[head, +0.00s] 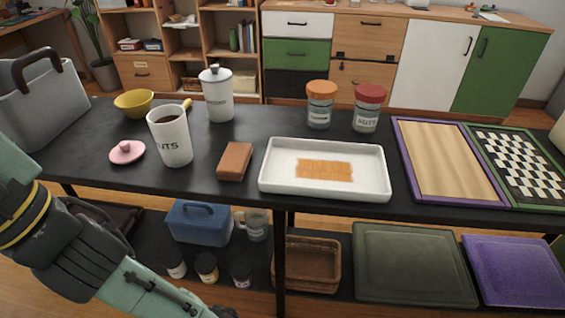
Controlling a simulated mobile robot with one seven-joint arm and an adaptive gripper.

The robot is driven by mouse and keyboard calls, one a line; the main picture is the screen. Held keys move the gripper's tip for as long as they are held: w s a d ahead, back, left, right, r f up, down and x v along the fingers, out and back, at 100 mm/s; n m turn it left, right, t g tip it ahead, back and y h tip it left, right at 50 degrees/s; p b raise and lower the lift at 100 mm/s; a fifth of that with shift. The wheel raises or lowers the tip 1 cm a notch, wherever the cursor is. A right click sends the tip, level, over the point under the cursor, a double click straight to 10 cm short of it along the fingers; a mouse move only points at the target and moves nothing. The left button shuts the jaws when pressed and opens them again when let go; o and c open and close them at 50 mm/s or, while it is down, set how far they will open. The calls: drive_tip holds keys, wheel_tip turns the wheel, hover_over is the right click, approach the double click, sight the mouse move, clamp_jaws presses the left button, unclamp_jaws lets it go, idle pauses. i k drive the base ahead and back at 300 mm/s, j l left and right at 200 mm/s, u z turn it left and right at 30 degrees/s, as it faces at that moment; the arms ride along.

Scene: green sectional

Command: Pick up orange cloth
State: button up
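The orange cloth (324,170) is a small flat rectangle with ragged short ends. It lies inside a white rectangular tray (280,189) on the black table, near the front edge and right of the middle. My arm shows at the lower left, well to the left of the cloth and in front of the table. My gripper's fingers are not visible in the head view. Nothing covers the cloth from this view.
A brown block (235,160) lies just left of the tray. A white cup (171,138), a white canister (218,95) and two jars, orange-lidded (320,105) and red-lidded (368,108), stand around. A purple-framed board (447,160) lies right of the tray. A lower shelf holds boxes.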

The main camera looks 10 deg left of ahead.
sight(232, 165)
drive_tip(key=u, duration=1.05)
drive_tip(key=i+l+u, duration=0.1)
drive_tip(key=l+u, duration=0.6)
drive_tip(key=l, duration=0.7)
